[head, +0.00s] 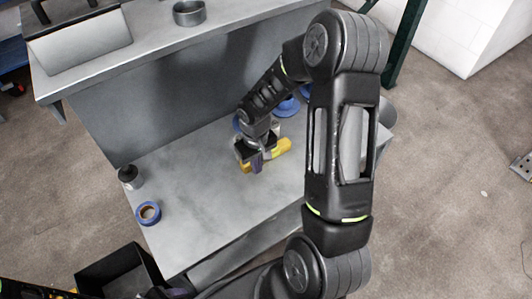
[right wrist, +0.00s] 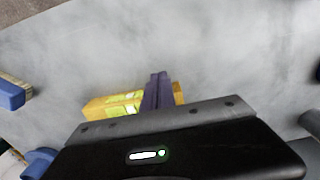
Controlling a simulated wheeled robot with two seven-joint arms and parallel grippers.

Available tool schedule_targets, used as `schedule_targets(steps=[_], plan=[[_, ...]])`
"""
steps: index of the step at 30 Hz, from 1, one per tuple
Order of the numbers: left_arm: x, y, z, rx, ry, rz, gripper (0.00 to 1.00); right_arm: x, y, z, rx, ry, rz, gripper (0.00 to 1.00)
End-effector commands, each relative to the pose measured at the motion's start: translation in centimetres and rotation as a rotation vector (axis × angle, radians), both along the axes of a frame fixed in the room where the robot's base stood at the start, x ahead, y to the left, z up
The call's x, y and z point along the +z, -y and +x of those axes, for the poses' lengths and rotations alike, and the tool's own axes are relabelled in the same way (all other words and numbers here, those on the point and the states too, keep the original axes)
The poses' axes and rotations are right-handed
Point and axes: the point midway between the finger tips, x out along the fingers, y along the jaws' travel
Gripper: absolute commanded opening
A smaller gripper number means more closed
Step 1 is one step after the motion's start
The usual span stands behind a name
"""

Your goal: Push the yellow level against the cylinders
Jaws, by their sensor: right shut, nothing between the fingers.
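The yellow level (head: 283,146) lies on the grey table, partly hidden by my right gripper (head: 255,162). In the right wrist view the level (right wrist: 112,104) is a yellow block with bright green patches. The dark purple fingers of my right gripper (right wrist: 158,92) are shut, empty and in front of the level; I cannot tell whether they touch it. A dark cylinder (head: 130,177) and a blue ring-shaped roll (head: 148,213) stand at the table's left side, apart from the level. My left gripper is not clearly visible; only dark parts show along the bottom edge.
Blue objects (head: 288,107) sit behind my right arm; a blue brush (right wrist: 10,94) shows in the right wrist view. A raised shelf (head: 150,45) bounds the back. A black bin (head: 120,270) stands in front. Table left of the level is clear.

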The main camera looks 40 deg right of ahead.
Motion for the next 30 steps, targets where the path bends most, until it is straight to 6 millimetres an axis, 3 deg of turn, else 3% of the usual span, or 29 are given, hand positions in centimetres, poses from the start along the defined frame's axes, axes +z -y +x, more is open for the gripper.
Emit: schedule_targets(steps=[8, 22, 30], plan=[[0.2, 0.0, 0.0, 0.0, 0.0, 0.0, 0.62, 0.2, 0.0, 0.0, 0.0, 0.0, 0.0, 0.0], [5.3, 0.0, 0.0, 0.0, 0.0, 0.0, 0.62, 6.7, 0.1, 0.0, -0.001, 0.0, -0.001, 0.0], [5.3, 0.0, 0.0, 0.0, 0.0, 0.0, 0.62, 6.9, 0.0, 0.0, 0.0, 0.0, 0.0, 0.0]])
